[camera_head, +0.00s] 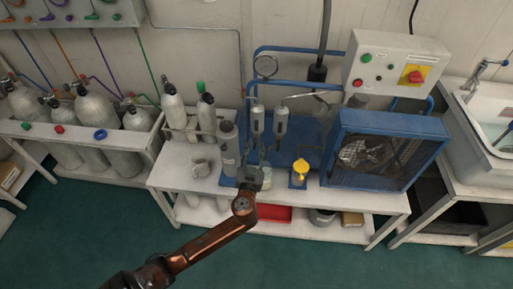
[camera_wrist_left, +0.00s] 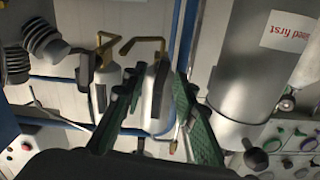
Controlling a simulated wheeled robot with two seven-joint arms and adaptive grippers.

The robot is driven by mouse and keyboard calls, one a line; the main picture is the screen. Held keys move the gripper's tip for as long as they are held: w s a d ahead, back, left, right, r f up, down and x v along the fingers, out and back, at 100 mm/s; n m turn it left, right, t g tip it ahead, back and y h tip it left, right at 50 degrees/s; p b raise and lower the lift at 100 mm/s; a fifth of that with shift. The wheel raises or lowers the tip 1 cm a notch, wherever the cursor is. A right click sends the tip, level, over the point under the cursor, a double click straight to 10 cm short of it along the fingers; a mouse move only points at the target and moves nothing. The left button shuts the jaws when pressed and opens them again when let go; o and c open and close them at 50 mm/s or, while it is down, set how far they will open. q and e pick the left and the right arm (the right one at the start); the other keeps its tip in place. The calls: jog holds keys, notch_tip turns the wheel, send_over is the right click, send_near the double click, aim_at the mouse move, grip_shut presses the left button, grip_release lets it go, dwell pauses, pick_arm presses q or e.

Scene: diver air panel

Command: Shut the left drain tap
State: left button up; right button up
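Two grey-white filter cylinders stand side by side on the blue compressor frame, the left one (camera_head: 258,118) and the right one (camera_head: 280,122). The left wrist view shows them upside down, each with a brass drain tap at its end. The left drain tap (camera_wrist_left: 142,42) has a bent lever lying nearly level across the picture; the right drain tap (camera_wrist_left: 105,45) is beside it. My left gripper (camera_head: 252,172) is in front of and below the filters. In the left wrist view its green-padded fingers (camera_wrist_left: 157,80) are apart, with the left filter seen between them; contact cannot be told. My right gripper is out of view.
A large grey cylinder with a "bleed first" label (camera_wrist_left: 245,75) stands close beside the gripper. A yellow funnel-like part (camera_head: 300,168) and the caged blue fan unit (camera_head: 385,150) are to the right. A control box (camera_head: 393,70) hangs above.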

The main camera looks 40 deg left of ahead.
pick_arm(q)
jog(key=shift+w+a, duration=0.2)
jog(key=shift+c, duration=0.6)
grip_shut()
